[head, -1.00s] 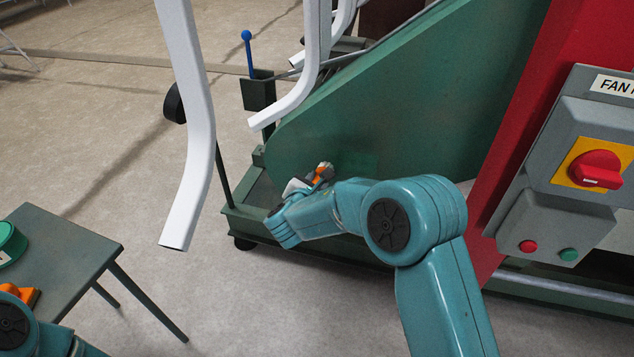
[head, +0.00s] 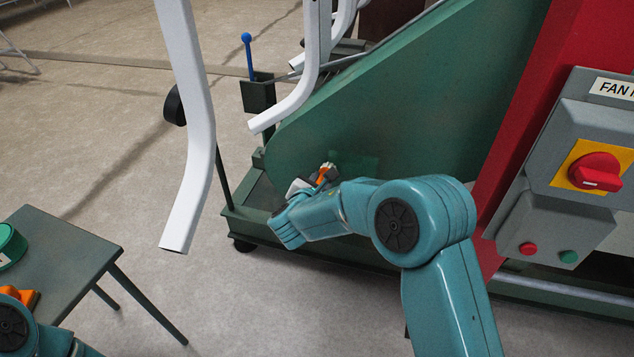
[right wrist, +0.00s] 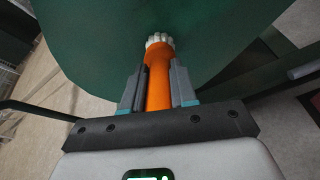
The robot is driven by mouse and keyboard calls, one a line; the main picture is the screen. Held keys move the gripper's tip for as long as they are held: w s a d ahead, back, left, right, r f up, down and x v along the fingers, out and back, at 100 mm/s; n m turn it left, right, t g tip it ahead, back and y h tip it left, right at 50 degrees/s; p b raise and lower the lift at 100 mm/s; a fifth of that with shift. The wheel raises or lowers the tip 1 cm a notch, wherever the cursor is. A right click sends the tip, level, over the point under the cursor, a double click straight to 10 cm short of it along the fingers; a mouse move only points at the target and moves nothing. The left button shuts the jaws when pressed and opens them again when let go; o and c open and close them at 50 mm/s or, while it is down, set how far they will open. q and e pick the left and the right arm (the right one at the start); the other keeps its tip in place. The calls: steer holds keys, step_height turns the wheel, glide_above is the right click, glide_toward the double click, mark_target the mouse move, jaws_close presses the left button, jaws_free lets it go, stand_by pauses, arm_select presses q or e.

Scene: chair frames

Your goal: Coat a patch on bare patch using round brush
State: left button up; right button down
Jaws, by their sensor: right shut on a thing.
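My right gripper (right wrist: 158,88) is shut on the orange handle of the round brush (right wrist: 158,75). The brush's pale bristle tip points at the green panel (right wrist: 210,30) and appears at or very near its surface; contact is not certain. In the head view the brush (head: 326,172) shows small beyond my right arm, in front of the lower part of the large green panel (head: 430,90). A faint rectangle of slightly different green (head: 362,165) shows on the panel just right of the brush. I cannot make out a clearly bare area. My left gripper is out of view.
White bent tubes (head: 195,150) hang left of the panel. A dark green table (head: 75,262) at lower left bears a green round container (head: 10,245) and an orange item (head: 27,297). A grey switch box (head: 580,150) stands at the right.

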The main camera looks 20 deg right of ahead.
steer(key=shift+s+d, duration=0.4)
steer(key=shift+d, duration=0.25)
steer(key=shift+s+d, duration=0.1)
steer(key=shift+s+d, duration=0.55)
steer(key=shift+d, duration=0.3)
steer(key=shift+s+d, duration=0.1)
steer(key=shift+s+d, duration=0.55)
steer(key=shift+d, duration=0.3)
steer(key=shift+d, duration=0.1)
steer(key=shift+s+d, duration=0.65)
steer(key=shift+d, duration=0.2)
steer(key=shift+d, duration=0.1)
steer(key=shift+s+d, duration=0.65)
steer(key=shift+d, duration=0.2)
